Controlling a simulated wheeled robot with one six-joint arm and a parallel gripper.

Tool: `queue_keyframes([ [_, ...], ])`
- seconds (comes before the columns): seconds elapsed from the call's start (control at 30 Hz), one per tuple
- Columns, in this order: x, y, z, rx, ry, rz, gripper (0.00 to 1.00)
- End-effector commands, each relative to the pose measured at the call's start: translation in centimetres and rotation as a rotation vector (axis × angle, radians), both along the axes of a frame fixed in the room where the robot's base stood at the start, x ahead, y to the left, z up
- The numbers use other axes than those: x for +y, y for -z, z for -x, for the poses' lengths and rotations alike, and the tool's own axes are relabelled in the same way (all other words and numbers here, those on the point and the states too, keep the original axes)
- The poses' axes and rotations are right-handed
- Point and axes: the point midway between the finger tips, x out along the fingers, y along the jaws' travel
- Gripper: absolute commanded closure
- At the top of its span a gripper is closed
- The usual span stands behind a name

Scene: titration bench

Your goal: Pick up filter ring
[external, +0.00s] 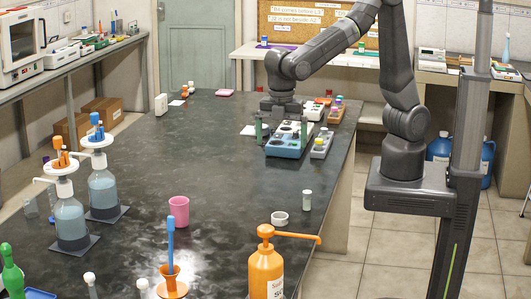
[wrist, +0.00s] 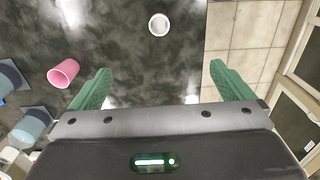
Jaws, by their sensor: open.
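The filter ring, a small white hollow ring (external: 280,221), lies flat on the dark bench top, near its right edge. It also shows in the wrist view as a white round ring (wrist: 159,33) at top centre. My gripper (external: 281,130) is open and empty, its green fingers spread wide and pointing down. In the wrist view the open gripper (wrist: 160,70) shows the ring ahead, beyond the fingertips and roughly centred between them. The gripper is apart from the ring, farther back along the bench in the external view.
A white-capped vial (external: 307,202) stands right of the ring. A pink cup (external: 179,210) is to its left. An orange pump bottle (external: 266,273) with a long spout stands in front. A blue tray (external: 285,151) sits near my gripper.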

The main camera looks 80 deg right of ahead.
Motion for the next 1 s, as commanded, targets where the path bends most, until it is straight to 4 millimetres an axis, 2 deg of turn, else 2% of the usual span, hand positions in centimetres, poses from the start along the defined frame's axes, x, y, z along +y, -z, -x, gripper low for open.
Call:
queue_keyframes([
  [0.23,0.0,0.0,0.0,0.000,0.000,0.000,0.02],
  [0.37,0.0,0.0,0.0,0.000,0.000,0.000,0.28],
  [0.4,0.0,0.0,0.0,0.000,0.000,0.000,0.31],
  [0.63,0.0,0.0,0.0,0.000,0.001,0.000,0.31],
  [0.77,0.0,0.7,0.0,0.000,0.053,0.000,0.31],
  [0.87,0.0,2.1,0.0,0.000,0.177,0.000,0.31],
  [1.0,0.0,4.4,0.0,-0.001,0.455,-0.001,0.31],
])
